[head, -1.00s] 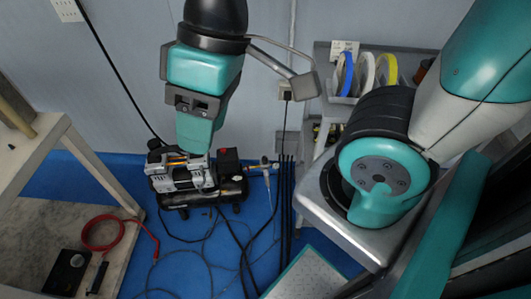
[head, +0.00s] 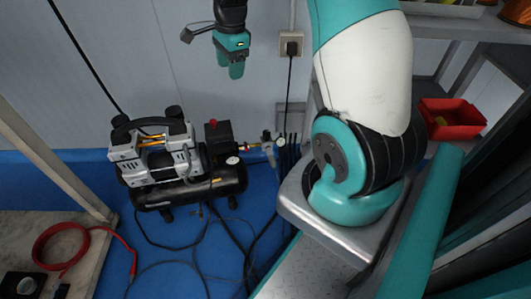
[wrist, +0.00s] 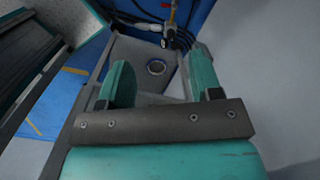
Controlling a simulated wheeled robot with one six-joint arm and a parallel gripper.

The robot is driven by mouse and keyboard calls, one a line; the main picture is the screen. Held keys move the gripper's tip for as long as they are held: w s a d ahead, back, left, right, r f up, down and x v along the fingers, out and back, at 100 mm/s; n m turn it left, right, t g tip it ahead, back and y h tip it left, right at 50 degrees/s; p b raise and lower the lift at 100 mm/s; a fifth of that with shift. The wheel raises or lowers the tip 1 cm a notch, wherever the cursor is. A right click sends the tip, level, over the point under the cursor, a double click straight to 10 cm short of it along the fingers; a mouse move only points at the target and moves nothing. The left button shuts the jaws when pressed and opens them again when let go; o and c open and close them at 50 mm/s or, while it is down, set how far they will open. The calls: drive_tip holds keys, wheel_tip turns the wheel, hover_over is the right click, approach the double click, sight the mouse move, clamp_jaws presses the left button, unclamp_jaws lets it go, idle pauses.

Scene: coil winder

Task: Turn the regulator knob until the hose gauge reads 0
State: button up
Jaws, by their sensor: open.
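The air compressor (head: 185,175) stands on the blue floor against the wall, with a black tank and a silver motor. To its right is the brass regulator (head: 266,139), joined to its outlet, with a dark knob on top. A small white-faced hose gauge (head: 280,142) sits beside it; its needle is too small to read. The brass fitting (wrist: 173,18) and a small round gauge (wrist: 165,43) also show at the top of the wrist view. My gripper (head: 236,69) is open and empty, above and apart from the regulator. Its two fingers (wrist: 163,78) also frame the wrist view.
Black hoses and cables (head: 215,240) spread over the floor. A wall socket (head: 291,44) is right of my gripper. A bench with a coiled red hose (head: 60,245) is at left. A red bin (head: 451,118) stands on the right shelf. A second gauge (head: 232,160) is on the tank.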

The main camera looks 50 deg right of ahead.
sight(266, 132)
drive_tip(key=s+d+f+m+b, duration=0.2)
drive_tip(key=d+f+m+b, duration=0.55)
drive_tip(key=d+f, duration=0.7)
drive_tip(key=shift+m+g+h, duration=0.4)
drive_tip(key=shift+m, duration=0.45)
drive_tip(key=f+b, duration=0.2)
drive_tip(key=f, duration=0.4)
drive_tip(key=a+f+b, duration=0.1)
drive_tip(key=f, duration=0.5)
drive_tip(key=a+f+b, duration=0.1)
drive_tip(key=f+b, duration=0.1)
drive_tip(key=f, duration=0.4)
drive_tip(key=shift+f+b, duration=0.3)
drive_tip(key=shift+f, duration=0.05)
drive_tip(key=shift+c, duration=0.4)
drive_tip(key=c, duration=0.9)
drive_tip(key=shift+o, duration=0.2)
drive_tip(key=shift+r+n+p, duration=0.15)
drive_tip(key=shift+n+p, duration=0.15)
drive_tip(key=shift+p, duration=0.2)
